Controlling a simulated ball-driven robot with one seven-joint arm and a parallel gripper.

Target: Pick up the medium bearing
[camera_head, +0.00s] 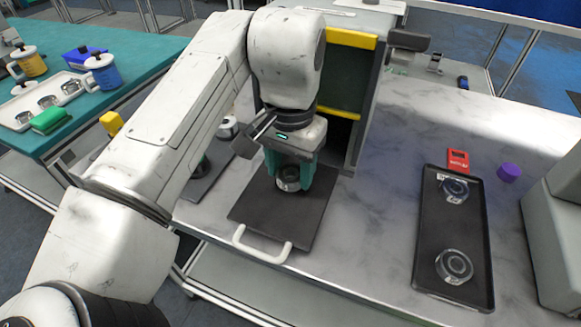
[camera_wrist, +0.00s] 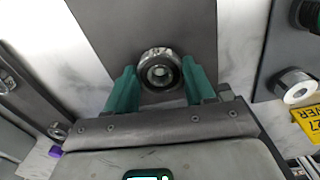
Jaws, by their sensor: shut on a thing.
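A silver ring-shaped bearing (camera_head: 288,182) is between the green fingers of my gripper (camera_head: 289,176), over a dark plate (camera_head: 306,228) with a white handle. In the wrist view the bearing (camera_wrist: 160,66) shows its round face and centre hole, with a green finger on each side. My gripper is shut on it. I cannot tell whether the bearing touches the plate. Two more bearings (camera_head: 454,188) (camera_head: 453,266) lie in the black tray (camera_head: 424,228) at the right. A light ring-shaped part (camera_head: 228,127) is partly hidden behind my arm.
A cabinet with yellow edging (camera_head: 350,39) stands right behind my gripper. A grey machine (camera_head: 557,235) is at the far right. Bare marble surface lies between plate and tray.

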